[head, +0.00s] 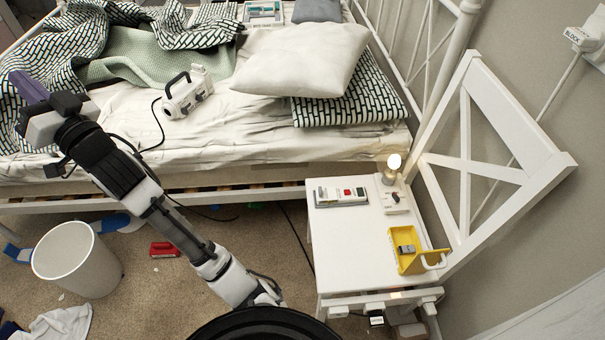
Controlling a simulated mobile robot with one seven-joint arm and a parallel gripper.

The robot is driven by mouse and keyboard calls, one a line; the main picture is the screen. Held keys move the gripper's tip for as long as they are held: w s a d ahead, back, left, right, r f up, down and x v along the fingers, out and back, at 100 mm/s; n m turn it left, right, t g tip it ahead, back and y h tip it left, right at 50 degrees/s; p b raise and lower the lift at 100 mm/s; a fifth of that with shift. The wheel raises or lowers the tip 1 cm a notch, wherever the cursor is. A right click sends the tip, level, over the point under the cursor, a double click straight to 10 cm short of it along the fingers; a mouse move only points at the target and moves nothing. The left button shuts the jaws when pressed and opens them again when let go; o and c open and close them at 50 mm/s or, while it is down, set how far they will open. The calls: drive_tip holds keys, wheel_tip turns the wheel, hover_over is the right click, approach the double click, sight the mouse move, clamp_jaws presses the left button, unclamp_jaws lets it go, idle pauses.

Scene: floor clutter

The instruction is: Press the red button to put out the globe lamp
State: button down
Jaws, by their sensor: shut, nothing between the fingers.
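The globe lamp (393,162) is lit and stands at the back right of the white bedside table. Nothing covers the buttons. My arm reaches up and left from the bottom middle. My gripper (55,168) is at its far end, on the left over the bed edge, far from the panel. It is shut and empty; its fingertips are small and dark here.
A small white box with a dark knob (395,199) stands before the lamp. A yellow caddy (408,263) is at the table's front right. A white chair-like frame (530,150) stands to the right. A bin (65,262) and a red item (165,249) are on the floor.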

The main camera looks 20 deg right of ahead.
drive_tip(key=w+d+f+m+g+h+p, duration=0.1)
drive_tip(key=w+d+f+m+h, duration=0.45)
drive_tip(key=d, duration=0.45)
drive_tip(key=w+d+f+m+g+h+p, duration=0.1)
drive_tip(key=w+d+f+m+h, duration=0.2)
drive_tip(key=w+d+f+m, duration=0.5)
drive_tip(key=w+d+f+m+g+h+p, duration=0.1)
drive_tip(key=w+d+f+m+h, duration=0.2)
drive_tip(key=d+f, duration=0.75)
drive_tip(key=s+d+f+m+g+h+p, duration=0.1)
drive_tip(key=s+d+f+m+g, duration=0.1)
drive_tip(key=s+d+f+m, duration=0.2)
drive_tip(key=s+d+f+m+g+h+p, duration=0.1)
drive_tip(key=s+d+f+m, duration=0.4)
drive_tip(key=d+f, duration=0.5)
drive_tip(key=s+d+f+m+g+h, duration=0.2)
drive_tip(key=s+d+f+m+g, duration=0.2)
drive_tip(key=d, duration=1.6)
drive_tip(key=s+f, duration=0.3)
drive_tip(key=shift+s+d+p, duration=0.2)
drive_tip(key=shift+d+p, duration=0.1)
drive_tip(key=shift+p, duration=0.1)
drive_tip(key=shift+f, duration=0.15)
